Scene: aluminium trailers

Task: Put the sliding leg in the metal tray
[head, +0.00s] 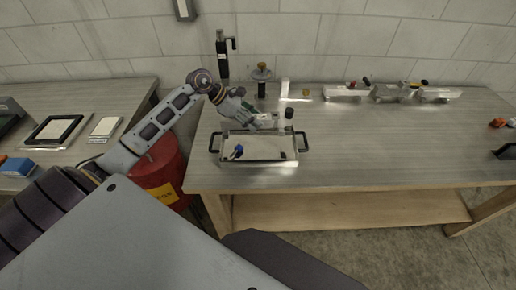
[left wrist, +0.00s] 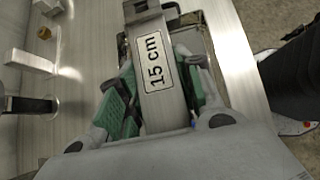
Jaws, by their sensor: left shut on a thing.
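My left gripper (head: 256,122) is shut on a flat metal bar with a white "15 cm" label, which looks like the sliding leg (left wrist: 158,62). In the left wrist view the bar runs between the green finger pads (left wrist: 160,98). In the head view the gripper mostly hides the bar. The metal tray (head: 235,163), with two black handles, stands near the table's front left. The gripper is at the tray's back edge; I cannot tell its height above it. A small blue and black item (head: 238,151) lies in the tray. My right gripper is not in view.
A silver cylinder with a black top (head: 289,114) stands just behind the tray's right side. Behind it are a metal bracket (head: 285,87) and a brass piece (head: 305,92). Metal assemblies (head: 345,93) line the back right. The table's middle (head: 390,140) is clear.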

